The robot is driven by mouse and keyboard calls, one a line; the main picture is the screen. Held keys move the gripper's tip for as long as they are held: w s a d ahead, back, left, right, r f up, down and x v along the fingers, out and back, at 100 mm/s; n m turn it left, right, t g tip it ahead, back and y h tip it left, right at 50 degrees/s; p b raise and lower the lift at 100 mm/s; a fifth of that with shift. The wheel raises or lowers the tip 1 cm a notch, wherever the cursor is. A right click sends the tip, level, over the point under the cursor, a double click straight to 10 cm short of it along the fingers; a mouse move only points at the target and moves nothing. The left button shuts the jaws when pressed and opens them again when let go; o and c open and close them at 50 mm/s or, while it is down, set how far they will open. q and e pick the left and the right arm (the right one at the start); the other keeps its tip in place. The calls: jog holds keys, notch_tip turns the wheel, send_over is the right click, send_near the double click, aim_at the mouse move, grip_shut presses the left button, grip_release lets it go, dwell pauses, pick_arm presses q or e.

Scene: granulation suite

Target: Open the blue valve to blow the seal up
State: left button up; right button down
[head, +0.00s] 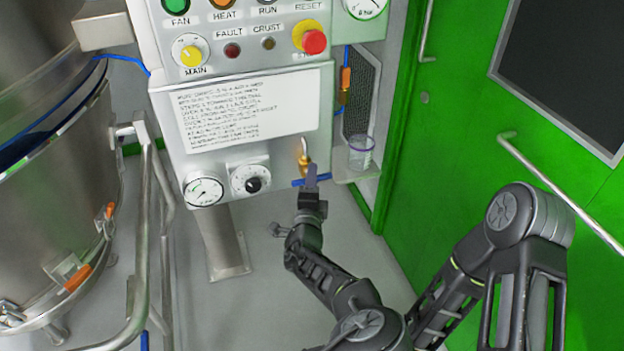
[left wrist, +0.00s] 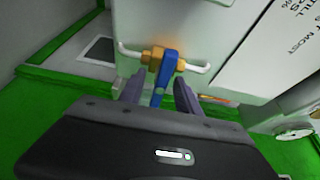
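The blue valve has a brass body (head: 304,157) on the lower right of the control cabinet, and blue parts of it show around my fingers in the head view. In the left wrist view its blue lever (left wrist: 166,70) stands against the brass fitting on a pale pipe and points down toward my palm. My left gripper (head: 311,178) is at the valve. In the left wrist view the left gripper (left wrist: 159,92) is open, with one finger on each side of the lever and gaps visible. My right gripper is not in view.
A white gauge (head: 205,191) and a black-knobbed dial (head: 251,180) sit left of the valve. A clear cup (head: 361,152) stands on a small shelf to its right. A steel vessel (head: 50,215) with rails is at left, a green door (head: 465,110) at right.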

pick_arm(q)
grip_shut()
dwell(0.5)
